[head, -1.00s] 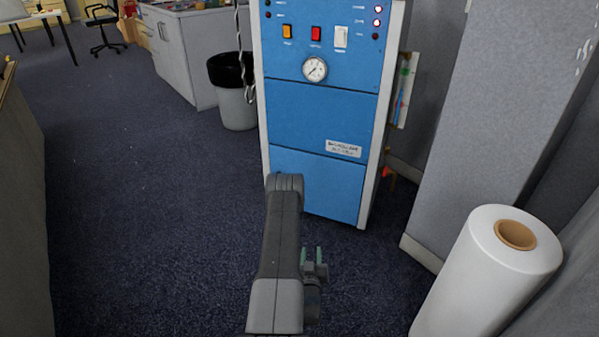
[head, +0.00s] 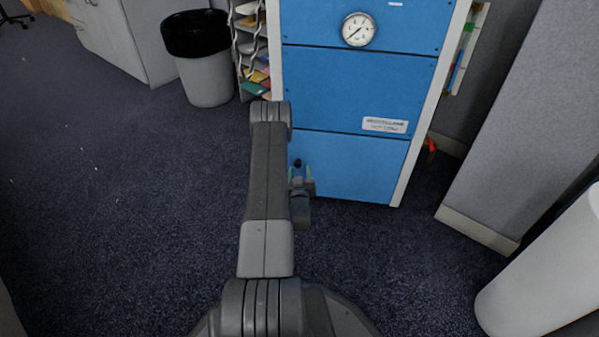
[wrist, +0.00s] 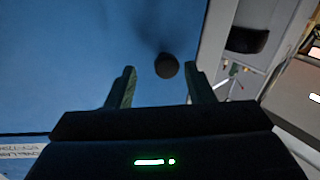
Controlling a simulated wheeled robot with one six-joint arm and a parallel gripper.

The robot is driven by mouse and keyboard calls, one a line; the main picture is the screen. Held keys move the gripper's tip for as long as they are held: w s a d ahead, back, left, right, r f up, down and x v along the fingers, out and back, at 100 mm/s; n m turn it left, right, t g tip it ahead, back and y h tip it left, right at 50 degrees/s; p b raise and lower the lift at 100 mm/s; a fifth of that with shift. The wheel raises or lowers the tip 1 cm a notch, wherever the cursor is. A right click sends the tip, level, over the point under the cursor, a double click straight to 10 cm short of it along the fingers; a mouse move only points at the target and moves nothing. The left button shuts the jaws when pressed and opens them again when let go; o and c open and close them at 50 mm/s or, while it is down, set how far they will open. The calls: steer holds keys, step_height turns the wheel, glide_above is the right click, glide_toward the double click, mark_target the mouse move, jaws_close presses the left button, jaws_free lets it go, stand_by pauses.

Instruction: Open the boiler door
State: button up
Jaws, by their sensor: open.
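The boiler is a tall blue cabinet (head: 360,90) with pale edge strips and a round gauge (head: 359,30). Its lower blue panel, the door (head: 360,168), lies flush with the front and looks closed. A small dark round knob (head: 298,163) is on that panel near its left edge. In the wrist view the knob (wrist: 166,66) appears between and just beyond my two green fingertips, against the blue surface. My gripper (head: 301,172) is open and empty, in front of the door. I cannot tell whether a finger touches the knob. My arm hides part of the door's left edge.
A grey bin with a black liner (head: 208,75) and a paper rack (head: 250,50) stand left of the boiler. A grey partition (head: 530,120) and a white roll (head: 545,265) are at the right. Carpet on the left (head: 110,190) is clear.

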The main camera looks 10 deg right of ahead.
steer(key=shift+a+x, duration=0.15)
steer(key=shift+x, duration=0.5)
steer(key=shift+a+x, duration=0.15)
steer(key=shift+x, duration=0.45)
steer(key=shift+w+a, duration=0.1)
jaws_close()
